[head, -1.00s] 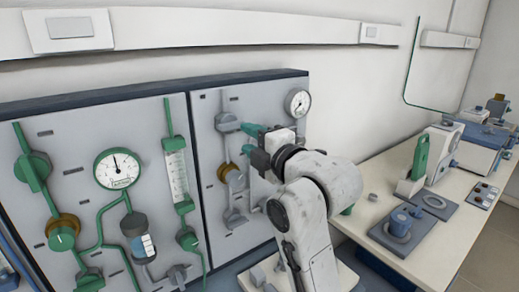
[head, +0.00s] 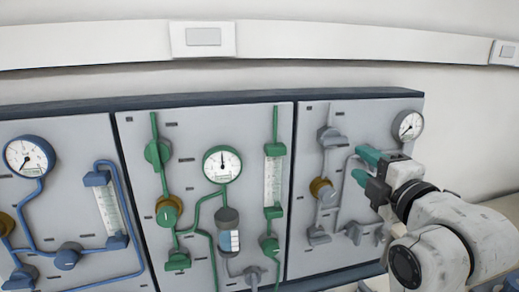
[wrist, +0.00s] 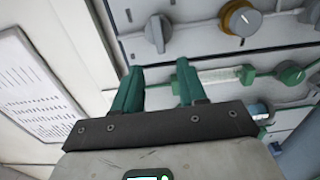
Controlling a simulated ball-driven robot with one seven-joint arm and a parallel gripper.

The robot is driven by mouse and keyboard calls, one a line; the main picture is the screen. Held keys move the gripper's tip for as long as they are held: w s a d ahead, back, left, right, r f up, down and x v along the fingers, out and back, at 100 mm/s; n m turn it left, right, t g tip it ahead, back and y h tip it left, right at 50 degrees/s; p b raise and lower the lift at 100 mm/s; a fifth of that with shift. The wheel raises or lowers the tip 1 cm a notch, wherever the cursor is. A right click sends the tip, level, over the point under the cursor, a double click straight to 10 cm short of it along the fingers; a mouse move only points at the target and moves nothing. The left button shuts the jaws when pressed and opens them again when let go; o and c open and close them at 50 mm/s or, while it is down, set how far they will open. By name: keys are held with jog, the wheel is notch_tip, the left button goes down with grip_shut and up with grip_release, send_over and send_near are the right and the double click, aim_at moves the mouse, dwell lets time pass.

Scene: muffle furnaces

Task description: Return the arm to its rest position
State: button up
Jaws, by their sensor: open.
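My gripper (head: 364,166) shows at the right of the head view, with its two green fingers pointing left in front of the right-hand grey panel (head: 340,250). The fingers are apart with nothing between them. In the wrist view my gripper (wrist: 158,82) also shows open and empty, with panel fittings beyond its fingertips. I cannot tell the exact gap between the fingers and the panel. My white arm is bent at the lower right of the head view.
The middle panel has green pipes, a round gauge (head: 222,164) and a flow tube (head: 273,180). The left panel has blue pipes and a gauge (head: 29,156). The right panel has a gauge (head: 407,125) and a brass fitting (head: 321,188). A white wall rail runs above.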

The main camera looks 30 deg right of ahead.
jog(key=s+a+f+m+g+y, duration=0.1)
jog(key=a+f+m+g, duration=0.2)
jog(key=f, duration=0.6)
jog(key=s+a+f+m+g+y, duration=0.1)
jog(key=a+f+m+g, duration=0.1)
jog(key=f, duration=0.6)
jog(key=s+a+f+m+g+y, duration=0.2)
jog(key=a+f+m+g, duration=0.1)
jog(key=f, duration=0.6)
jog(key=s+a+f+m+g, duration=0.2)
jog(key=s+f+m+g, duration=0.1)
jog(key=s+f, duration=0.6)
jog(key=s+a+f+m+g, duration=0.3)
jog(key=s+f+m+g, duration=0.1)
jog(key=s+f, duration=0.6)
jog(key=shift+s+a+m+g+y, duration=0.3)
jog(key=shift+s+g+y, duration=0.1)
jog(key=shift+g, duration=0.3)
jog(key=shift+w, duration=0.1)
